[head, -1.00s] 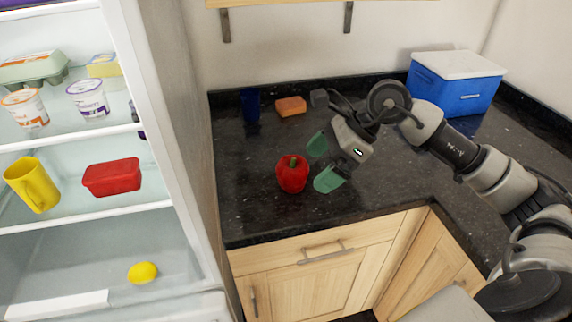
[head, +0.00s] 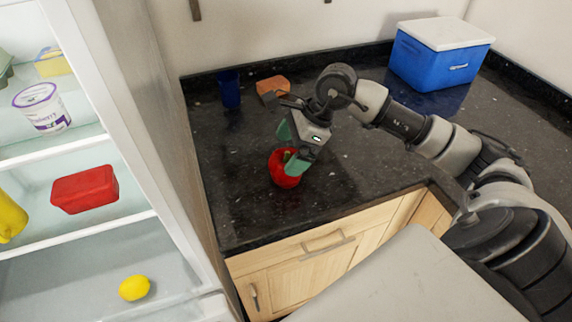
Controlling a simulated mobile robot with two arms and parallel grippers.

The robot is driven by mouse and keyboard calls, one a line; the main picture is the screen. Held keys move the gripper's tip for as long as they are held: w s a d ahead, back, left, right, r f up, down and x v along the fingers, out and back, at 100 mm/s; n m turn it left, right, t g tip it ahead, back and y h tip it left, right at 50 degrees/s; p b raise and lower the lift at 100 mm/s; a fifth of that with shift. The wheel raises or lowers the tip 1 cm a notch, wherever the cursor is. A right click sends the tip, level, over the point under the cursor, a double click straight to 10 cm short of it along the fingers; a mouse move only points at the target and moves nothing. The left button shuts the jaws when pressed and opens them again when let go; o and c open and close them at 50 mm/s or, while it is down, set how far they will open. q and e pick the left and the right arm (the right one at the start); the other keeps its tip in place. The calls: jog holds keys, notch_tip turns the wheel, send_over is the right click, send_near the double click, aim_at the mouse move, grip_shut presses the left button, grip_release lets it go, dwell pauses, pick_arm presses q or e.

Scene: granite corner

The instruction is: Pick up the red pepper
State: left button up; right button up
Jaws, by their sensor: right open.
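The red pepper (head: 283,168) with a green stem stands upright on the black granite counter, near its front edge. My right gripper (head: 290,148) is over the pepper, with its green fingertips apart. One finger is at the pepper's far side and the other overlaps its near right side in the picture. I cannot tell whether the fingers touch it. The fingers hide part of the pepper's top and right side. My left gripper is not in view.
A blue cup (head: 230,89) and an orange-brown block (head: 272,86) stand behind the gripper. A blue cooler (head: 440,55) with a white lid is at the back right. The open fridge at left holds a red container (head: 85,190) and a lemon (head: 134,288).

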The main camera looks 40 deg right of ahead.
jog(key=x, duration=0.2)
jog(key=p+x, duration=0.1)
jog(key=shift+s+f, duration=0.25)
jog(key=shift+w+a+f, duration=0.15)
jog(key=shift+f, duration=0.15)
jog(key=c, duration=0.7)
jog(key=shift+r, duration=0.1)
jog(key=shift+c, duration=0.2)
